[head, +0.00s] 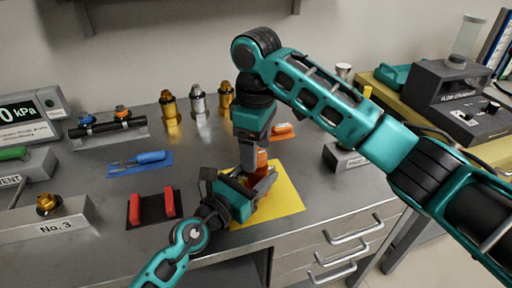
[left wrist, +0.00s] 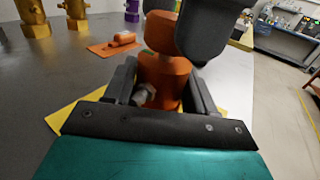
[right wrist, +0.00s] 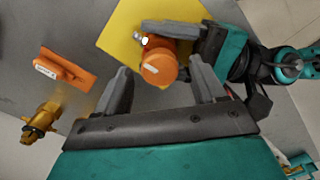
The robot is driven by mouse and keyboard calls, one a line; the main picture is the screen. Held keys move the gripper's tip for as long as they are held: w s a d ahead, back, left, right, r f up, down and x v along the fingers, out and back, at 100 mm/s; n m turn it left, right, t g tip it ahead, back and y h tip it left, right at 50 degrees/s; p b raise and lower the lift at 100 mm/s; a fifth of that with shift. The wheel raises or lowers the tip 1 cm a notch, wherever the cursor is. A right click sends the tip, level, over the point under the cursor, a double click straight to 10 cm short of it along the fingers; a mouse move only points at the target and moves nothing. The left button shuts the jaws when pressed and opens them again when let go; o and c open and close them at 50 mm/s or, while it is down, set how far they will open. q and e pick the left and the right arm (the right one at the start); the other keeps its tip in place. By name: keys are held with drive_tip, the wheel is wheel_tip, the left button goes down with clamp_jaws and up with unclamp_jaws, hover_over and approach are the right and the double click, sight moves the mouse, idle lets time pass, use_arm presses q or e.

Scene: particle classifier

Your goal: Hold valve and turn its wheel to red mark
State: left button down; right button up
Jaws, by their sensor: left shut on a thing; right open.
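The orange valve (head: 262,170) stands on the yellow mat (head: 285,200), partly hidden by my grippers. My left gripper (head: 262,182) is shut on the valve's lower body; in the left wrist view the orange body (left wrist: 165,75) sits between its fingers. My right gripper (head: 252,158) points down over the valve and is open. In the right wrist view the round orange wheel (right wrist: 159,68), with a white pointer line on its top, lies between and just beyond the right fingertips (right wrist: 163,80). I cannot make out a red mark.
A red two-block holder (head: 153,206) and a blue-handled tool (head: 150,157) lie left of the mat. Brass and silver fittings (head: 198,100) stand behind. An orange piece (right wrist: 66,68) lies on the table near the right gripper. A grey device (head: 450,95) stands at right.

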use_arm(q)
drive_tip(key=shift+s+f, duration=0.15)
drive_tip(key=shift+f, duration=0.25)
use_arm(e)
wheel_tip(320, 180, up, 12)
drive_tip(key=shift+f, duration=0.25)
use_arm(q)
drive_tip(key=c, duration=0.8)
unclamp_jaws()
drive_tip(key=o, duration=0.5)
drive_tip(key=shift+r, duration=0.25)
